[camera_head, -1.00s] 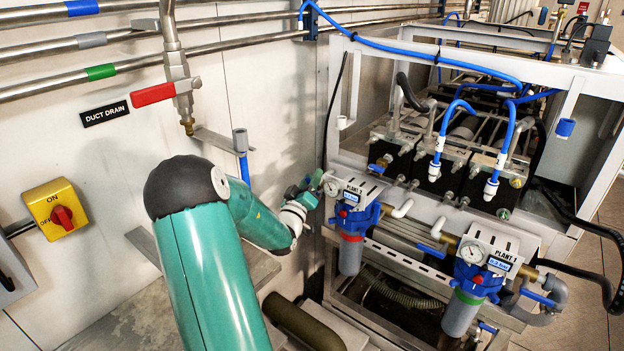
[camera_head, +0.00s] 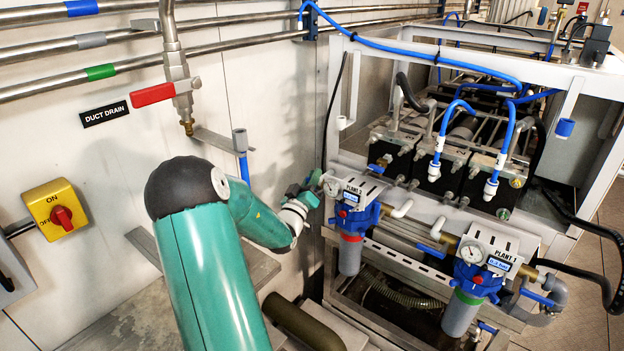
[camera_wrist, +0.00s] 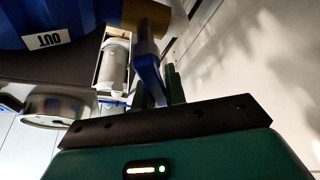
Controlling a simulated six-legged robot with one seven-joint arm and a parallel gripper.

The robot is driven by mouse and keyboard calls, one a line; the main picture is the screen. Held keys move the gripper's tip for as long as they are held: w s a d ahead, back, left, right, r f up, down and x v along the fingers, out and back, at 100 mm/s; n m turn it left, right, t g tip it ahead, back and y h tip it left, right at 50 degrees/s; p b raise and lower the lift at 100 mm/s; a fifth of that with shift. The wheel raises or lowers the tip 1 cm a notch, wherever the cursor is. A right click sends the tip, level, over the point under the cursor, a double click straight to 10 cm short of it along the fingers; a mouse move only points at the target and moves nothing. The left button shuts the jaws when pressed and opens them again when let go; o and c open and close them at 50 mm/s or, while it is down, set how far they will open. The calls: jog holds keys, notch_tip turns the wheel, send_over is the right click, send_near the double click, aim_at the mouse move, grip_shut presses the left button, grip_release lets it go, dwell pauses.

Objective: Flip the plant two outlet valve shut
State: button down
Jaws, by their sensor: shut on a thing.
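The plant two unit, with its label (camera_head: 350,193) and blue filter head (camera_head: 355,218), stands at the near left corner of the white frame. My gripper (camera_head: 316,182) is at its left side, small and partly hidden by my wrist. In the wrist view, the blue filter head marked OUT (camera_wrist: 45,40) fills the upper left. A brass fitting (camera_wrist: 142,14) leads from it to the outlet valve, whose blue lever (camera_wrist: 149,72) points down the picture toward my gripper. My dark green fingers (camera_wrist: 162,88) are shut on the lever. The lever's end between them is partly hidden.
The plant one filter (camera_head: 472,280) is to the right, with its own gauge. The wall (camera_head: 285,110) is close on the left. A red-handled duct drain valve (camera_head: 153,94) and a yellow switch box (camera_head: 58,208) are on it. A gauge (camera_wrist: 55,105) sits near my gripper.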

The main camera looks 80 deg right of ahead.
jog(key=shift+s+a+r+m+g+y, duration=0.2)
jog(key=shift+s+m+g, duration=0.2)
jog(key=shift+m+g, duration=0.85)
jog(key=shift+s+a+r+m+g+y, duration=0.15)
jog(key=shift+s+m+g, duration=0.3)
jog(key=shift+m, duration=1.55)
jog(key=shift+s+a+r+m+g+y, duration=0.1)
jog(key=shift+s+a+m+g, duration=0.25)
jog(key=shift+m+g, duration=0.9)
jog(key=shift+d+f+m+t, duration=0.1)
jog(key=shift+m+t, duration=0.15)
jog(key=shift+m, duration=0.25)
jog(key=shift+s, duration=0.1)
jog(key=c, duration=1.4)
grip_release()
jog(key=shift+c, duration=0.2)
jog(key=shift+s, duration=0.1)
